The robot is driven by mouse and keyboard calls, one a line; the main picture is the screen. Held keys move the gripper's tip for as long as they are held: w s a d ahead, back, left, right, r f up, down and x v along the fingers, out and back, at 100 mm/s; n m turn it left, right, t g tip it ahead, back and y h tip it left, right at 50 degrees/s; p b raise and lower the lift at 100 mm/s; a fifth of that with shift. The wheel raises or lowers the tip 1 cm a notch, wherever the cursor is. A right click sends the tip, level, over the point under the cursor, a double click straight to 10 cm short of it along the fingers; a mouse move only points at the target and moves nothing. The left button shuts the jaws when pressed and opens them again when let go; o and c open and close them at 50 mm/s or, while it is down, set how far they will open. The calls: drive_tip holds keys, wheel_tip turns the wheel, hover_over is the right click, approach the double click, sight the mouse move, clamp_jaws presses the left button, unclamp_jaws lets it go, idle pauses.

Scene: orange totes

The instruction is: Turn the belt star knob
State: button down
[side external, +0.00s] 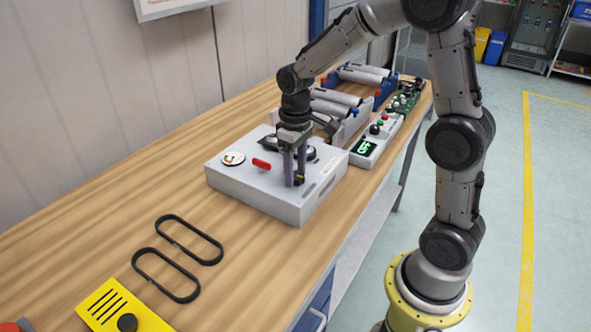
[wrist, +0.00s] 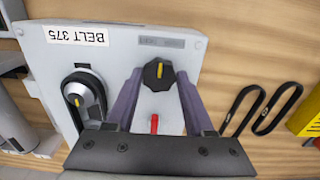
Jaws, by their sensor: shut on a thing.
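The belt star knob is black with a yellow mark, and shows in the wrist view (wrist: 158,76) near the edge of the light grey box. In the side view the knob (side external: 299,180) is at the box's front right corner, partly hidden by my fingers. My gripper (side external: 295,182) points down over the box (side external: 265,195). Its two purple fingers stand on either side of the knob in the wrist view and are shut on it. A label on the box reads "BELT 375" (wrist: 78,36). A black belt drive with a yellow mark (wrist: 88,98) sits beside the knob.
A red handle (side external: 261,164) and a round gauge (side external: 233,158) are on the box top. Two black belt loops (side external: 178,258) lie on the wooden bench near a yellow slotted part (side external: 112,305). A control box with a green "OFF" display (side external: 367,148) and rollers (side external: 335,100) stand behind.

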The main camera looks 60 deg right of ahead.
drive_tip(key=shift+m, duration=0.3)
drive_tip(key=m, duration=1.3)
drive_tip(key=shift+r, duration=0.1)
drive_tip(key=shift+w, duration=0.1)
idle(0.4)
drive_tip(key=shift+c, duration=1.4)
unclamp_jaws()
